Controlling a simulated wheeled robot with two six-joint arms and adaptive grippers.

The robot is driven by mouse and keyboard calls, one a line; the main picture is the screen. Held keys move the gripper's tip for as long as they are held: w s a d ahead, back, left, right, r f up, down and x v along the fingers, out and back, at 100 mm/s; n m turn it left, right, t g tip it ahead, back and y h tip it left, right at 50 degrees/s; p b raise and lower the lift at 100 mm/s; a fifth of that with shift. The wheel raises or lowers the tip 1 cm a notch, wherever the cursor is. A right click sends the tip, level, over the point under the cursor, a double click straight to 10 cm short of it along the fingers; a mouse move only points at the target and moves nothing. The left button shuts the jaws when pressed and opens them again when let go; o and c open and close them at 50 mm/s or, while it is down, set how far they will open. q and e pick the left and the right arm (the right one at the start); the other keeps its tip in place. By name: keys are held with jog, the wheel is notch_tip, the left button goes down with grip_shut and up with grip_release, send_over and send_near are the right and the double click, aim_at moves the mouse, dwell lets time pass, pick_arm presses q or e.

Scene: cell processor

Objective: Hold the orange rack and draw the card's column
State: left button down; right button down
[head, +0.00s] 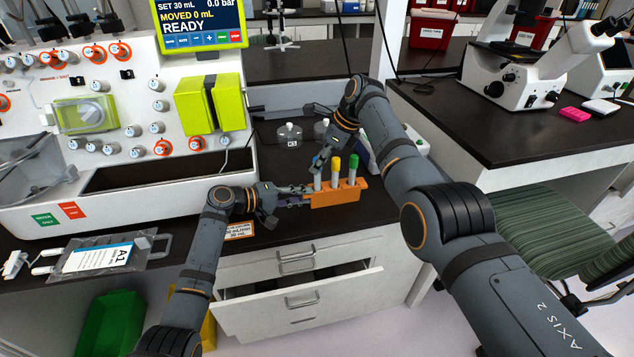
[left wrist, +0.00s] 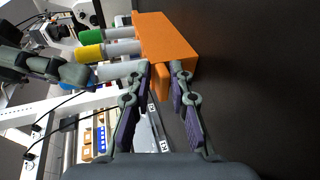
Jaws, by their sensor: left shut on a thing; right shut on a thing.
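The orange rack (head: 338,196) stands near the counter's front edge and holds tubes upright. My left gripper (head: 307,193) is shut on the rack's left end; the left wrist view shows its fingers (left wrist: 164,72) on both sides of the orange end. A yellow-capped tube (head: 336,166) and a green-capped tube (head: 353,165) stand in the rack.
The cell processor (head: 100,170) with its screen (head: 200,24) stands at the left. A bagged A1 pack (head: 100,257) lies on the front counter. A drawer (head: 300,300) is open below the rack. A clear bottle (head: 289,136) stands behind. A microscope (head: 530,60) is at the right.

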pick_arm(q)
jog(key=shift+f, duration=0.15)
pick_arm(e)
jog(key=c, duration=1.1)
grip_release()
jog(key=v, duration=1.2)
pick_arm(q)
jog(key=c, duration=1.1)
grip_release()
